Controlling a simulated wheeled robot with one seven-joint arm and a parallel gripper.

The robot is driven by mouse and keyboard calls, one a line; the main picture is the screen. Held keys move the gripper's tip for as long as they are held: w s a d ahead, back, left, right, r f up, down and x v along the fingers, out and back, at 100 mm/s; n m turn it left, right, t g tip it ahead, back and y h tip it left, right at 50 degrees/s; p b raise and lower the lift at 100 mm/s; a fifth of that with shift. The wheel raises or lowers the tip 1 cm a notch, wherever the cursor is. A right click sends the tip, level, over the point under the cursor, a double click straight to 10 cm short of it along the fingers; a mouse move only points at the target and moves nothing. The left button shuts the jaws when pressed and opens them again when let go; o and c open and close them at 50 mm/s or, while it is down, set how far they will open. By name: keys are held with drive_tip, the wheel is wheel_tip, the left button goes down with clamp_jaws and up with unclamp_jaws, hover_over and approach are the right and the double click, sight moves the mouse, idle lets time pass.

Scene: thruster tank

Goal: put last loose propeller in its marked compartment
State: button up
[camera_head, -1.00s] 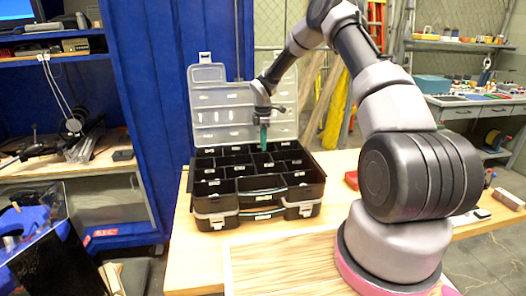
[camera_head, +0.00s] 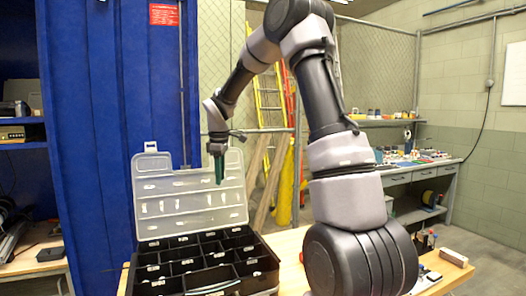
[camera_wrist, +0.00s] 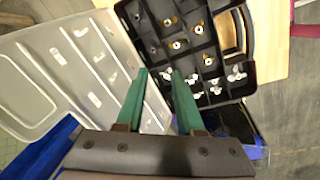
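The black compartment case (camera_head: 212,283) stands open on the wooden table, its clear lid (camera_head: 190,192) raised behind it. The wrist view shows the case (camera_wrist: 243,22) with small gold-centred propellers (camera_wrist: 175,45) in several cells and white propellers (camera_wrist: 237,75) in nearer ones. The compartment labels are too small to read. My gripper (camera_head: 218,168) is above the case, in front of the lid, pointing down. In the wrist view its two green fingers (camera_wrist: 159,75) are apart with nothing between them. I cannot make out a loose propeller outside the case.
A blue cabinet (camera_head: 120,120) stands behind and left of the case. Bare table (camera_head: 288,243) shows to the case's right, beside my arm. A small box (camera_head: 454,257) lies at the table's right end. A workbench (camera_head: 425,168) is at the back right.

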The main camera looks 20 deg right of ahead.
drive_tip(key=s+d+r+m+t, duration=0.2)
drive_tip(key=s+r+m, duration=0.5)
drive_tip(key=s+r, duration=0.6)
drive_tip(key=s+d+r+m+t+y, duration=0.1)
drive_tip(key=s+m, duration=0.8)
drive_tip(key=s, duration=0.9)
drive_tip(key=shift+s+d+t+y, duration=0.3)
drive_tip(key=shift+t+y, duration=0.4)
drive_tip(key=shift+t, duration=0.5)
drive_tip(key=shift+w, duration=0.1)
